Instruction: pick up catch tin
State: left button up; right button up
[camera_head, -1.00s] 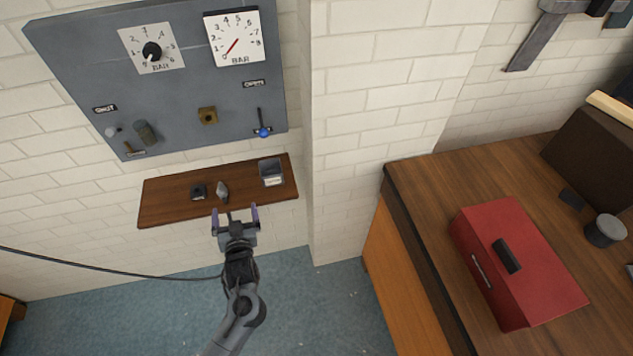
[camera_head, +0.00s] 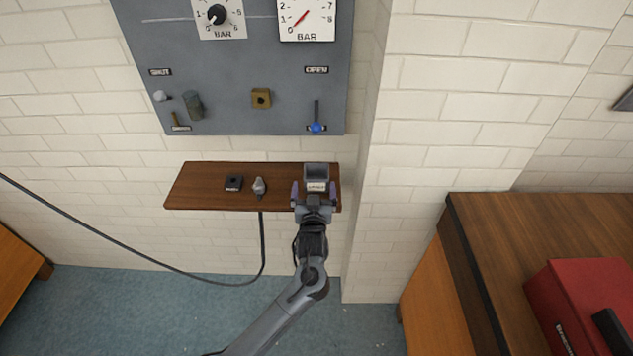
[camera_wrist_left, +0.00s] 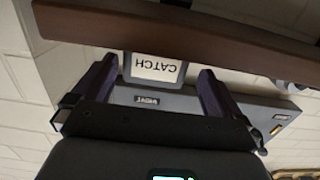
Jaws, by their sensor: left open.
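The catch tin (camera_head: 317,175) is a small grey open-topped box with a pale label. It stands on the right end of the wooden wall shelf (camera_head: 210,196). In the left wrist view its label (camera_wrist_left: 156,67) reads CATCH, upside down, between my fingers. My left gripper (camera_head: 315,191) is open in front of the tin, with one purple-padded finger toward each side of it. I see no closed grip, and cannot tell whether the fingers touch the tin. The left gripper also shows in the wrist view (camera_wrist_left: 158,78). My right gripper is not in view.
A dark block (camera_head: 233,183) and a small grey fitting (camera_head: 259,187) stand left on the shelf. A black hose (camera_head: 130,249) hangs below it. A grey gauge panel (camera_head: 240,70) with a blue-tipped lever is above. A red box (camera_head: 580,300) sits on the right bench.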

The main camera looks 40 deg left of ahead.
aim_at(317, 169)
pick_arm(q)
jog(key=shift+w+a+f, duration=0.1)
jog(key=shift+w+a, duration=0.3)
jog(key=shift+w, duration=0.2)
jog(key=shift+b+x, duration=0.9)
jog(key=shift+x, duration=1.4)
jog(key=shift+w+d, duration=0.1)
jog(key=shift+d, duration=0.1)
jog(key=c, duration=1.4)
jog(key=shift+c, duration=0.9)
jog(key=shift+r, duration=0.25)
